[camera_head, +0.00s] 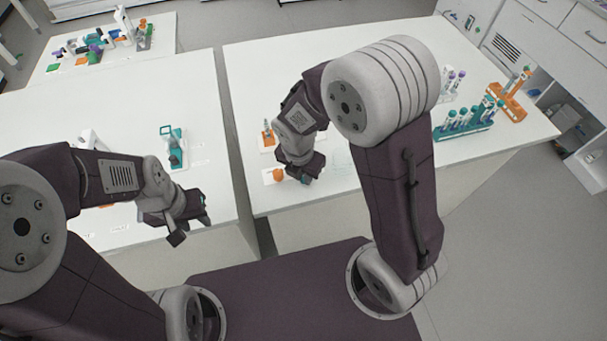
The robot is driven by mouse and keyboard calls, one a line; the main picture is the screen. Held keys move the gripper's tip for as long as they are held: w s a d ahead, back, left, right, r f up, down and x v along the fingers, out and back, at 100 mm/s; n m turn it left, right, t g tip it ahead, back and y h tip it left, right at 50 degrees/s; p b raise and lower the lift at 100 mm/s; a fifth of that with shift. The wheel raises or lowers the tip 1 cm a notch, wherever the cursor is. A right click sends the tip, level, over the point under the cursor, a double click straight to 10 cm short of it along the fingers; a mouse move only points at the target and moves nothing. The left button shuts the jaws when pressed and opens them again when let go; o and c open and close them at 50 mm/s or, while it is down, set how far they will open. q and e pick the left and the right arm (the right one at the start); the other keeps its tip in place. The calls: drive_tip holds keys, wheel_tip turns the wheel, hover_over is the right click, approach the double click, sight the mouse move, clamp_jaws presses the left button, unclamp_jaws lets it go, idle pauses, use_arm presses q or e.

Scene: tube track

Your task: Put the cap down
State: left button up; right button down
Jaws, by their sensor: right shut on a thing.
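My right gripper (304,178) is low over the near left part of the right-hand table and points down. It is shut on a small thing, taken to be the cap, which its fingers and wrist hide. A small orange piece (278,174) shows just left of the gripper, by a white pad (268,179); I cannot tell whether they touch. My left gripper (190,229) is in front of the left-hand table's near edge. Its fingers are apart and I see no thing held between them.
An orange holder with a tube (268,136) stands behind the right gripper. A teal tube rack (462,127) and an orange rack (514,103) stand at the right of the right-hand table (285,65). A teal-framed item (172,147) stands on the left-hand table. A gap separates the tables.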

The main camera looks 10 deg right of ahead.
drive_tip(key=c, duration=1.4)
unclamp_jaws()
drive_tip(key=shift+w+f, duration=0.1)
drive_tip(key=shift+f, duration=0.05)
drive_tip(key=shift+r, duration=0.35)
wheel_tip(320, 180, up, 12)
drive_tip(key=s+a+p, duration=0.1)
drive_tip(key=p, duration=0.1)
drive_tip(key=s+d+f+m, duration=0.2)
drive_tip(key=m, duration=0.7)
drive_tip(key=s+d+f+m+y, duration=0.1)
drive_tip(key=s+d+f+m, duration=0.1)
drive_tip(key=m, duration=0.7)
drive_tip(key=s+d+f+m, duration=0.3)
drive_tip(key=d+m, duration=0.1)
drive_tip(key=m, duration=0.5)
drive_tip(key=shift+s+d+m, duration=0.1)
drive_tip(key=shift+d+m, duration=0.1)
drive_tip(key=shift+m, duration=0.2)
